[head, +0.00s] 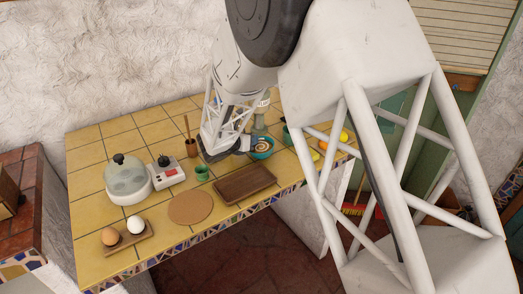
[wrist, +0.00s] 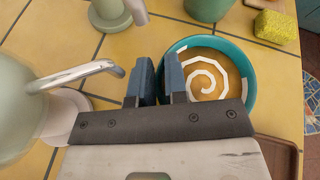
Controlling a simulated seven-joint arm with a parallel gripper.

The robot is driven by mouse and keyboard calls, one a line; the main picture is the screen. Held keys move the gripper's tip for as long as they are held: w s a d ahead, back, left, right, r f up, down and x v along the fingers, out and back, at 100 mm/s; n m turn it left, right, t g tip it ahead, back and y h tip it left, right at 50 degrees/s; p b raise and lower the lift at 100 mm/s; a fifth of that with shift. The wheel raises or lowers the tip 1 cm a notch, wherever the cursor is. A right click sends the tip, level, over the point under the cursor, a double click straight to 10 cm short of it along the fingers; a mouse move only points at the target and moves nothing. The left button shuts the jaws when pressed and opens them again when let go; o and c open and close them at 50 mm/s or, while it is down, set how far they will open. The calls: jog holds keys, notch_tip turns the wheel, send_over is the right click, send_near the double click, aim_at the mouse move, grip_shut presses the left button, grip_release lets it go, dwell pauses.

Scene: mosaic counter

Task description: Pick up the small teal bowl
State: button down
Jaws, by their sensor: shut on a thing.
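The small teal bowl (head: 263,153) has an orange-brown inside with a white spiral. It stands upright towards the back right of the tiled counter in the head view. In the wrist view the bowl (wrist: 249,85) is right of centre, its lower part hidden behind my gripper. My gripper (wrist: 159,68) has one dark blue finger outside the bowl's left wall and the other inside it, shut on the rim. In the head view my gripper (head: 241,147) reaches the bowl's left side; the fingertips are small there. I cannot tell whether the bowl is clear of the counter.
A brown tray (head: 245,183) lies in front of the bowl, with a round mat (head: 190,207) to its left. A green cup (head: 202,173) and a brown cup (head: 192,149) stand left.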

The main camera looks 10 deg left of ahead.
dwell(0.3)
jog(key=shift+r, duration=1.5)
jog(key=shift+s+d+r, duration=0.1)
jog(key=shift+s+r, duration=0.15)
jog(key=shift+s, duration=0.05)
jog(key=s+d, duration=0.2)
jog(key=s, duration=0.2)
jog(key=s+d+r, duration=0.1)
jog(key=s+d, duration=0.1)
jog(key=s, duration=0.3)
jog(key=s+d, duration=0.2)
jog(key=s, duration=0.2)
jog(key=shift+s+d+r, duration=0.2)
jog(key=shift+s+d, duration=0.2)
jog(key=shift+a, duration=0.1)
jog(key=a+r+m+g+h, duration=0.1)
jog(key=a+r+g, duration=0.1)
jog(key=a, duration=0.6)
jog(key=shift+a+r+m, duration=0.3)
jog(key=shift+a+r, duration=0.1)
jog(key=shift+r, duration=0.5)
jog(key=shift+s, duration=0.1)
